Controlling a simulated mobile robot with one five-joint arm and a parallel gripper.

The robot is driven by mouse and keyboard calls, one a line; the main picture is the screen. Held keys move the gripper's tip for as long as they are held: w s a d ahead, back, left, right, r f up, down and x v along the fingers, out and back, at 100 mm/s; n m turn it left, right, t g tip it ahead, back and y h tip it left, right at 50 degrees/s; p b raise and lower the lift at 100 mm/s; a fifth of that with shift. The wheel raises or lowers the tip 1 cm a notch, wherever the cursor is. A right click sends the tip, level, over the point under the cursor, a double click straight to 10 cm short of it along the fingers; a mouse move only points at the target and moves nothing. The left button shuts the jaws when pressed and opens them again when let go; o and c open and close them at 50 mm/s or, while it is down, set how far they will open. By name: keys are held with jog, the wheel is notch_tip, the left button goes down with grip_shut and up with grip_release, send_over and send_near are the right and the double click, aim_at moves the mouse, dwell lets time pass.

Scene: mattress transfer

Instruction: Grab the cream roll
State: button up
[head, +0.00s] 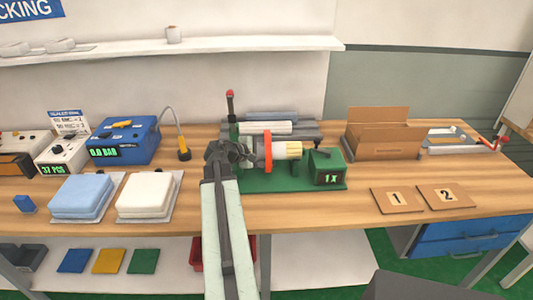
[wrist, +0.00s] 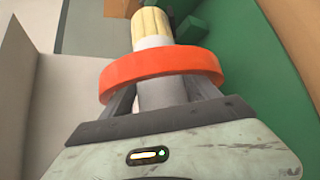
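The cream roll (head: 289,150) lies sideways on the green machine (head: 327,168), with an orange ring (head: 267,152) around its left part. In the wrist view the ribbed cream end (wrist: 152,24) sticks out beyond the orange ring (wrist: 160,70). A pale grey-white cylinder (wrist: 162,94) shows on the near side of the ring. My gripper (head: 243,152) is at the left of the ring. In the wrist view its two fingers (wrist: 163,86) lie either side of the pale cylinder. The ring hides their tips, so I cannot tell whether they press on anything.
Grey and white rolls (head: 278,116) lie behind the machine. A red-topped lever (head: 230,100) stands at its back left. White (head: 145,195) and blue (head: 80,194) folded pads lie left. A cardboard box (head: 384,138) and numbered boards (head: 397,199) are right.

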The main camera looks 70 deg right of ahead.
jog(key=c, duration=1.3)
jog(key=shift+c, duration=0.2)
jog(key=shift+r, duration=0.15)
